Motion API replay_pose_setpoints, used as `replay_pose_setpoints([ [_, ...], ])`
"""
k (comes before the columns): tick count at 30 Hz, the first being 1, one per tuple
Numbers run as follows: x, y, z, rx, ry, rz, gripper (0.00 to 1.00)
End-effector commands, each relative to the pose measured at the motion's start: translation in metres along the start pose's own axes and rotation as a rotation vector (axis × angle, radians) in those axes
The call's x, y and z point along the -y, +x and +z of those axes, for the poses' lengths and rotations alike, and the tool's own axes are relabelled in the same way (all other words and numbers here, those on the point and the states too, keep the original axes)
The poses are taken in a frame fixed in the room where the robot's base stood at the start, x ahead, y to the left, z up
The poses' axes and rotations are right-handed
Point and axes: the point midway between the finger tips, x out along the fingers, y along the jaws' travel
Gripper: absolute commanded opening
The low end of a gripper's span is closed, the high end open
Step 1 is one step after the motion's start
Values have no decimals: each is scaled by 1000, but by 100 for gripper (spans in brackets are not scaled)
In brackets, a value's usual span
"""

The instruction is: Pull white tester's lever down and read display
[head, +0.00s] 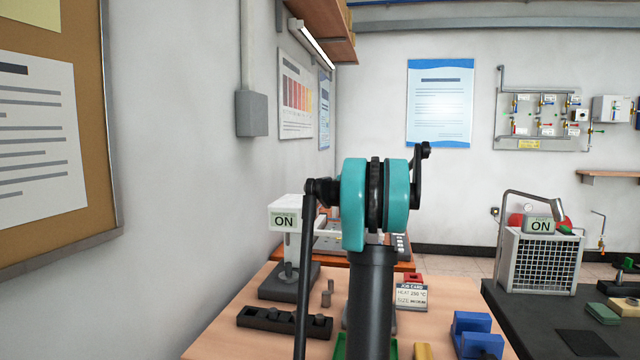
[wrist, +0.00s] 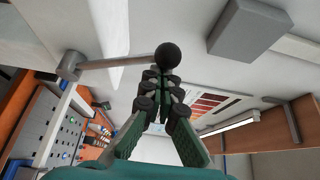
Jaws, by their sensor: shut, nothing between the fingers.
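The white tester (head: 284,214) stands at the back left of the wooden bench on a dark base. In the wrist view, a lever (wrist: 115,63) runs sideways from a grey hub at left to a black ball knob (wrist: 168,56). My gripper (wrist: 160,76) shows its green fingers closed together, holding nothing. The fingertips appear close to the knob, overlapping it in the picture; whether they touch cannot be told. In the head view, my arm hides the gripper, and the lever cannot be made out.
On the wooden bench are a dark block with pegs (head: 284,321), a job card (head: 411,297) and blue blocks (head: 477,333). A dark bench (head: 545,325) at right bears a grey caged unit (head: 540,262) marked "ON". A wall (head: 190,180) bounds the left side.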

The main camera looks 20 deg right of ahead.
Motion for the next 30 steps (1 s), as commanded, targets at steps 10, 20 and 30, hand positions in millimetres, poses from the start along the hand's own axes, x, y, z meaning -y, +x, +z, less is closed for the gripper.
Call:
replay_pose_setpoints([
  [10, -23, -18, 32, 2, -271, -160, 0],
  [20, -54, -32, 55, 1, -541, -318, 0],
  [30, -86, -39, 68, 1, -775, -456, 0],
])
